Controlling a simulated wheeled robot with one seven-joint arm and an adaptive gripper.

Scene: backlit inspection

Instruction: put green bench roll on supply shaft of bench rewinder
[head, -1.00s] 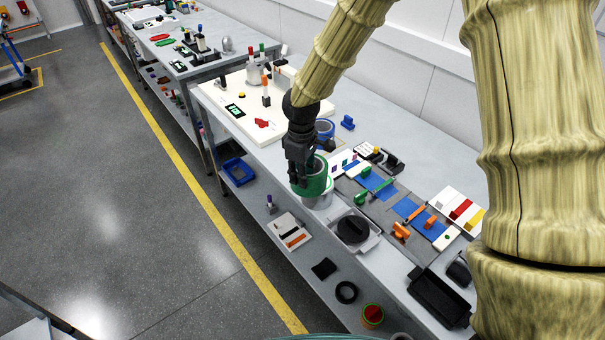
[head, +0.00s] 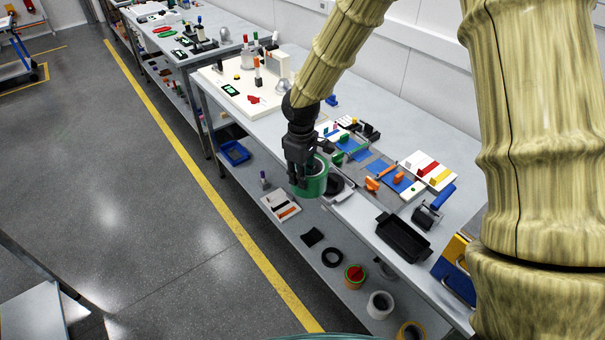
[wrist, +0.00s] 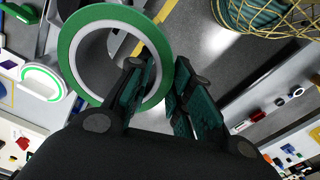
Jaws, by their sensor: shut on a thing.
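The green bench roll (head: 313,182), a green ring with a pale core, hangs from my gripper (head: 301,180) by the front edge of the bench. In the wrist view the roll (wrist: 171,61) is tilted; one finger of my gripper (wrist: 163,98) appears inside its core and the other outside, so its wall is pinched. A cream board (head: 215,78) with a dark green display, yellow button, red piece and upright posts (head: 257,72) stands farther along the bench. It may be the bench rewinder; I cannot tell which post is the supply shaft.
The bench beside my gripper holds blue mats with coloured parts (head: 361,157), a black tray (head: 403,237) and a blue-handled device (head: 434,207). The aisle floor (head: 150,220) is clear.

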